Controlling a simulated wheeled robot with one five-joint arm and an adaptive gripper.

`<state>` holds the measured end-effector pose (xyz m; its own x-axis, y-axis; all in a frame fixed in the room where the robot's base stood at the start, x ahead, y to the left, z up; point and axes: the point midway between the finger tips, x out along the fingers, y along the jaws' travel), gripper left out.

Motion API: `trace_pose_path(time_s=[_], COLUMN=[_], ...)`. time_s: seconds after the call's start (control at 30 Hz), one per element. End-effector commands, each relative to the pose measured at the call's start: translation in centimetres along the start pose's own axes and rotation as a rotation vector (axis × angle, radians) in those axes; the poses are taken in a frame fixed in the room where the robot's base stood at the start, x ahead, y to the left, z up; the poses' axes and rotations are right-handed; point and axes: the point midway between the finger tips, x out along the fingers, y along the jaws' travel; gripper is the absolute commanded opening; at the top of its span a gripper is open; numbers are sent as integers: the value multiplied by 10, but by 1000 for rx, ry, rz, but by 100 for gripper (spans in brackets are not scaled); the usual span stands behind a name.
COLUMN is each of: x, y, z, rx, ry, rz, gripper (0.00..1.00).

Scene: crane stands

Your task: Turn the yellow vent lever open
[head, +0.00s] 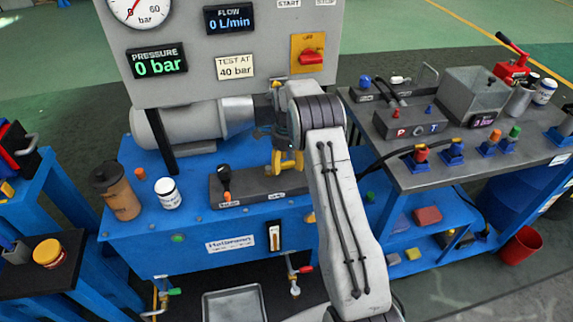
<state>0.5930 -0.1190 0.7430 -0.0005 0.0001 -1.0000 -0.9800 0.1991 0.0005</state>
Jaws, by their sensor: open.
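The yellow vent lever (287,163) appears to be the yellow handle standing over the dark grey block on the blue bench's top. My arm partly hides the area to its right. My gripper (268,132) is open and hangs just above and left of the lever, in front of the grey panel. Whether its fingers touch the lever cannot be told.
The dark block (250,190) also carries a black knob (224,172). The panel (205,88) reads 0 bar and 0 L/min. A brown bottle (121,195) and a white jar (168,193) stand left. A crowded dark-topped bench (400,178) stands right.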

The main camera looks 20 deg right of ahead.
Motion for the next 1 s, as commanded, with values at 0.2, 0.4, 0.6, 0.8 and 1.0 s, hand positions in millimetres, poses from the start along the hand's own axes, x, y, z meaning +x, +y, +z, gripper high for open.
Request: trace_pose_path(time_s=[0.2,0.4,0.6,0.8,1.0], x=[4,4,4,4,4], y=[0,0,0,0,0], z=[0,0,0,0,0], rx=[0,0,0,0,0], ry=[0,0,0,0,0], rz=[0,0,0,-1,-1], gripper=[56,57,39,22,4])
